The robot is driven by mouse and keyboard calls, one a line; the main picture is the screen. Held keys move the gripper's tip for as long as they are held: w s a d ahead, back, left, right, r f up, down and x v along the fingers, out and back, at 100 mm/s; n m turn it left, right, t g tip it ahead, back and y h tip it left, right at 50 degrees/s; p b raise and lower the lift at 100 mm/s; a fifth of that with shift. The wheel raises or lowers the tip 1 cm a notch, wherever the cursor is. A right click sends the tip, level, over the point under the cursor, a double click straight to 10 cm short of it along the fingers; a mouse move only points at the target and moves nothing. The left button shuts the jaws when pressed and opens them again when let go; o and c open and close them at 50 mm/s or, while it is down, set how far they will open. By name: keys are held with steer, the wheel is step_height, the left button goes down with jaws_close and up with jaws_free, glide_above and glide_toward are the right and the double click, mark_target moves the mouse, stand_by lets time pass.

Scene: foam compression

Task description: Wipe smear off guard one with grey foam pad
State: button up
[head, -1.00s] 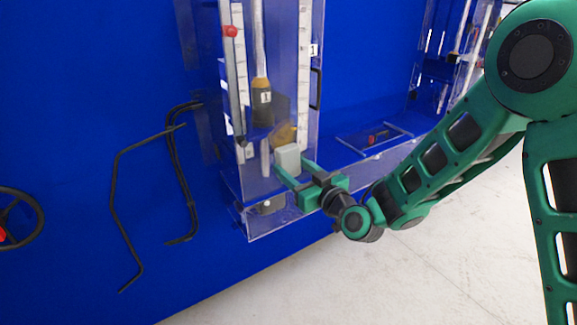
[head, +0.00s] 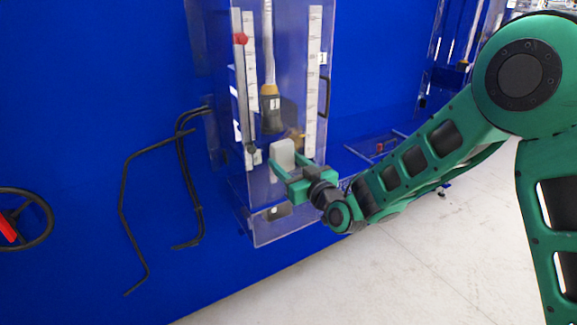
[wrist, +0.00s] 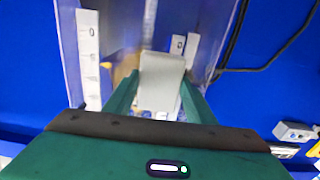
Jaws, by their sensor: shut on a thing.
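The pale grey foam pad (head: 282,155) is held upright between the fingers of my gripper (head: 284,166). It also shows in the wrist view (wrist: 161,78) between the green fingers (wrist: 160,92). Guard one (head: 297,62) is a tall clear panel labelled 1. A tan-brown smear (head: 298,138) shows low on it, just right of the pad and partly hidden by it. In the wrist view the smear (wrist: 122,68) is left of the pad. The pad is at the guard's face; I cannot tell whether it touches.
Behind the guard are a rod with a dark plunger (head: 271,112), white scales and a red knob (head: 241,39). A black handle (head: 324,98) is on the guard's right edge. Black bent bars (head: 124,195) and a wheel (head: 45,235) are left. Pale floor is below.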

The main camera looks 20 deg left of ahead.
mark_target(302, 146)
steer(key=shift+x, duration=1)
stand_by(0.7)
steer(key=shift+w+d, duration=1.2)
steer(key=shift+w, duration=0.2)
steer(key=shift+w+d, duration=1.15)
steer(key=shift+w, duration=0.2)
steer(key=shift+w+d, duration=1.2)
steer(key=shift+w, duration=0.1)
steer(key=shift+a, duration=0.15)
steer(key=shift+s+a, duration=0.55)
steer(key=shift+s, duration=0.05)
steer(key=shift+s+a, duration=1.45)
steer(key=shift+s, duration=0.3)
steer(key=shift+s+a, duration=1.45)
steer(key=shift+s, duration=0.3)
